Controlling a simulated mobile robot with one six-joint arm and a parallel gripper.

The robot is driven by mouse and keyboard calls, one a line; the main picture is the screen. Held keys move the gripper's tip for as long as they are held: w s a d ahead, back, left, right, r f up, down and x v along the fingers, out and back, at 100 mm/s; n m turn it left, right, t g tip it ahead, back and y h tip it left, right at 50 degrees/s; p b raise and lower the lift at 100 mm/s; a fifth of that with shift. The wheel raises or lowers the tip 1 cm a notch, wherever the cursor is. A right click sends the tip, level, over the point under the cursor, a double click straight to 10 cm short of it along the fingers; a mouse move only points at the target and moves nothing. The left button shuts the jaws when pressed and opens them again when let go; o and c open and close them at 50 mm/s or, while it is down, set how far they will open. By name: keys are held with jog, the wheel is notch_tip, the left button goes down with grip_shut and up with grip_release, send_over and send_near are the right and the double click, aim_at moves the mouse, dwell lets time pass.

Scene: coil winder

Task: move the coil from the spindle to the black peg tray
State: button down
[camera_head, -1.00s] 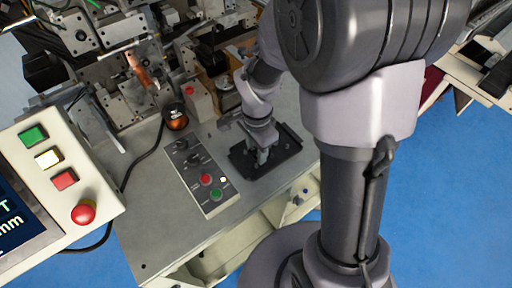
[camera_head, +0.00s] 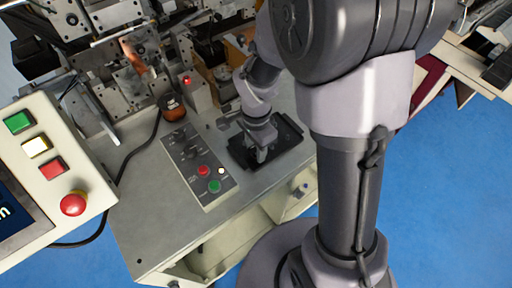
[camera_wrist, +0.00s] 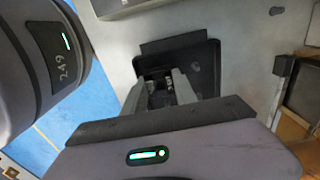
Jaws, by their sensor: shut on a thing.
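The black peg tray (camera_head: 290,137) lies on the grey table, partly hidden under my arm. It also fills the middle of the wrist view (camera_wrist: 205,60). My gripper (camera_head: 262,156) points down over the tray. In the wrist view its two fingers (camera_wrist: 160,88) reach into the tray, shut on a small dark thing between them, which I take to be the coil (camera_wrist: 158,84). Its shape is hard to make out, and whether it touches a peg or the tray floor is hidden. The winding machine (camera_head: 125,75) stands at the back left; its spindle is not clearly distinguishable.
A button panel (camera_head: 195,170) lies left of the tray. A copper-coloured spool (camera_head: 173,106) stands behind it. A cream control box (camera_head: 50,165) is at the far left. The table front (camera_head: 165,225) is clear.

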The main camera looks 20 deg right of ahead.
jog(key=shift+f+b, duration=0.75)
jog(key=shift+f, duration=0.1)
jog(key=c, duration=0.9)
grip_release()
jog(key=shift+r, duration=0.1)
notch_tip(320, 180, up, 17)
jog(key=p, duration=0.6)
jog(key=shift+r, duration=0.15)
jog(key=s+a+n+t+y+b, duration=0.1)
jog(key=s+a+n+t+b, duration=0.1)
jog(key=s+n+b, duration=0.3)
jog(key=s+a+f+n+t+y+b, duration=0.1)
jog(key=s+a+n+t+b, duration=0.1)
jog(key=s+n+b, duration=0.3)
jog(key=s+t, duration=0.1)
jog(key=s, duration=0.2)
jog(key=shift+t+b, duration=0.35)
jog(key=shift+t, duration=0.05)
